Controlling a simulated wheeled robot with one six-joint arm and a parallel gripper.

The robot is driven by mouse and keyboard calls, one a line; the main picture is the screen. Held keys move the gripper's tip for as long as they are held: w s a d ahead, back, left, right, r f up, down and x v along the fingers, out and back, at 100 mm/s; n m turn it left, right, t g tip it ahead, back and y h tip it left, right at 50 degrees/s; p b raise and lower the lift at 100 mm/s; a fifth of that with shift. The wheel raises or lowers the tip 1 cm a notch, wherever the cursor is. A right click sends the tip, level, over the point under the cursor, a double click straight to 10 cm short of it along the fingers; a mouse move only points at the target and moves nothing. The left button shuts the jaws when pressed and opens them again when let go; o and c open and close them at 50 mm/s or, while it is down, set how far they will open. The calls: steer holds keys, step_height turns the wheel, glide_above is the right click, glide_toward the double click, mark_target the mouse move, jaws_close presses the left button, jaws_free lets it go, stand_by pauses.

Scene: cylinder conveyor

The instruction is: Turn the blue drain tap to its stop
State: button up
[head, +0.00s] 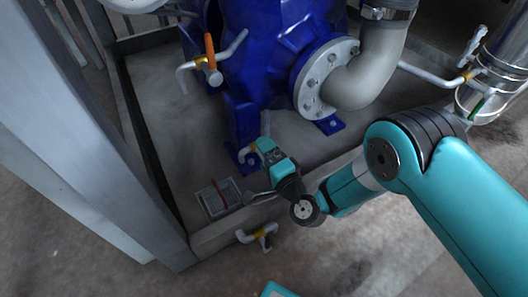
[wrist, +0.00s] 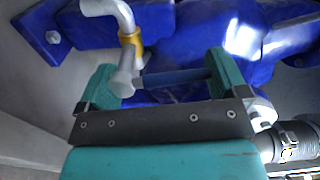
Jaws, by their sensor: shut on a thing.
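The blue drain tap (wrist: 178,77) shows in the wrist view as a dark blue bar handle beside a grey valve body (wrist: 126,76). A bent pale pipe with a yellow collar (wrist: 130,40) leads to that body. My gripper (wrist: 163,66) is shut on the tap, with one teal finger at each end of the bar. In the head view my gripper (head: 263,149) is low at the foot of the blue pump (head: 265,50), beside the yellow-collared pipe (head: 248,152). There it hides the tap handle. How far the tap is turned cannot be told.
An orange-handled tap (head: 210,52) sits higher on the pump's left. Another pale pipe (head: 262,234) with a yellow collar stands at the front kerb. A floor grate (head: 219,196) lies left of my gripper. A grey post (head: 90,130) bounds the left side.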

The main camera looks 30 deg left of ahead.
steer(key=shift+w+d+r+m, duration=0.1)
steer(key=shift+w+d+m, duration=0.2)
steer(key=shift+m, duration=0.5)
steer(key=shift+w+a, duration=0.1)
steer(key=o, duration=1)
steer(key=shift+c, duration=0.2)
steer(key=shift+p, duration=0.35)
